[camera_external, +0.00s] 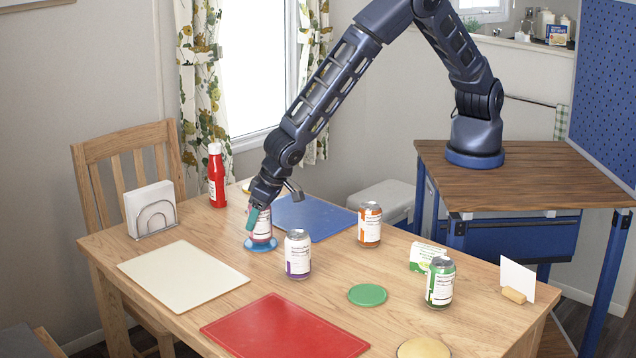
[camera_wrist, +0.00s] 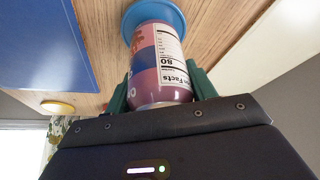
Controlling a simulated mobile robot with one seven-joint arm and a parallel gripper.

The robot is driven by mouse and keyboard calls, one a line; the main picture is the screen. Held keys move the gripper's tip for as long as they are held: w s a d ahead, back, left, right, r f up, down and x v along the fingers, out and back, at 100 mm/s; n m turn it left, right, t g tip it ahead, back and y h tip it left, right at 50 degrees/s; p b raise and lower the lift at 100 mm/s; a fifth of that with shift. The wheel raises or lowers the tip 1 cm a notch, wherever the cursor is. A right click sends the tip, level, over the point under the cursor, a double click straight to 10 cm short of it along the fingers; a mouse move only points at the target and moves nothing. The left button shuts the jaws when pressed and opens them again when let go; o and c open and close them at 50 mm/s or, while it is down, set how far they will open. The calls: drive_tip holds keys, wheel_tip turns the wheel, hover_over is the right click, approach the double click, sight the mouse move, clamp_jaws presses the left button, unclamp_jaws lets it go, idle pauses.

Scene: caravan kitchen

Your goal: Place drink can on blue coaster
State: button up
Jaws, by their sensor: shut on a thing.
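A pink and purple drink can (camera_external: 262,229) stands upright at the blue coaster (camera_external: 260,245), left of the table's middle. The can also shows in the wrist view (camera_wrist: 158,62), where its far end meets the blue coaster (camera_wrist: 150,12). My gripper (camera_external: 257,212) is shut on the can, with green fingers on both sides of it. The can's base appears to be on the coaster; a small gap cannot be ruled out. The gripper hides the can's upper part in the external view.
Nearby stand a purple-labelled can (camera_external: 298,254), an orange can (camera_external: 369,224), a green can (camera_external: 439,283) and a red bottle (camera_external: 217,175). Blue (camera_external: 318,217), white (camera_external: 183,275) and red (camera_external: 284,328) boards lie around. A green coaster (camera_external: 367,295) is bare.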

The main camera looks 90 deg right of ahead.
drive_tip(key=shift+f, duration=0.15)
drive_tip(key=o, duration=1.2)
drive_tip(key=v, duration=1.2)
drive_tip(key=s+d+r+y, duration=0.1)
drive_tip(key=s+d+r, duration=0.3)
drive_tip(key=d+r, duration=0.45)
drive_tip(key=s+d+r+n, duration=0.1)
drive_tip(key=s+d+r, duration=0.3)
drive_tip(key=d+r, duration=0.4)
drive_tip(key=s+d+r+y, duration=0.1)
drive_tip(key=s+d+r, duration=0.45)
drive_tip(key=d, duration=0.45)
drive_tip(key=s+d+r+n, duration=0.1)
drive_tip(key=s+d, duration=0.3)
drive_tip(key=s, duration=0.4)
drive_tip(key=s+d+r, duration=0.3)
drive_tip(key=s+d, duration=0.1)
drive_tip(key=s, duration=0.5)
drive_tip(key=s+d+r+n, duration=0.1)
drive_tip(key=s+d+r, duration=0.2)
drive_tip(key=s, duration=0.5)
drive_tip(key=shift+s+d+n+h, duration=0.25)
drive_tip(key=shift+d+n+h, duration=0.05)
drive_tip(key=shift+d, duration=0.45)
